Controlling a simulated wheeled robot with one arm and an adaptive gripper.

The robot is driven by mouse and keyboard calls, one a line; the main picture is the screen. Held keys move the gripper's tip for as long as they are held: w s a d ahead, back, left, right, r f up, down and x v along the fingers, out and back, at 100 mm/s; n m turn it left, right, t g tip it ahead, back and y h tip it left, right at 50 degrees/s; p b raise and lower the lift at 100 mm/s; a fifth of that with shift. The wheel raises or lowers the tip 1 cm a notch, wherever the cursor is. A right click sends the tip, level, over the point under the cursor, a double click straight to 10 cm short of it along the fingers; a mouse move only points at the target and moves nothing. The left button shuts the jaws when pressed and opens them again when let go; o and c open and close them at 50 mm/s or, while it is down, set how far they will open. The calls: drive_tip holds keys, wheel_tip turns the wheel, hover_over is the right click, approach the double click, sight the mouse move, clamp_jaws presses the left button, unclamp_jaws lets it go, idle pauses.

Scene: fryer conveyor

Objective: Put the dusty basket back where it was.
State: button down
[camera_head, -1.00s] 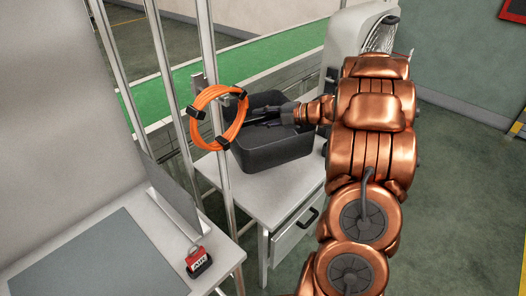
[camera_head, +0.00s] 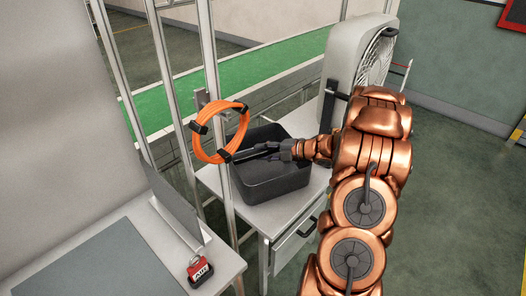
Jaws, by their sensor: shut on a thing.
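The basket (camera_head: 272,185) is a dark grey, open-topped box in the middle of the camera_head view, over the white table (camera_head: 213,180). It looks upright, and its inside is partly hidden. My gripper (camera_head: 262,150) comes from the right across the basket's top opening. It is shut on the basket, but its dark fingers blend with the basket, so I cannot tell exactly where they grip. The basket's base looks close to the tabletop; I cannot tell whether it touches.
An orange coil (camera_head: 198,143) hangs on a metal post just left of the basket. A large fan (camera_head: 343,60) stands behind it to the right. A red padlock (camera_head: 200,268) sits on the near-left table. A green conveyor belt (camera_head: 225,75) runs behind.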

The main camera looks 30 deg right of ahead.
drive_tip(key=c, duration=0.9)
unclamp_jaws()
drive_tip(key=shift+b+v, duration=0.9)
drive_tip(key=shift+v, duration=2.85)
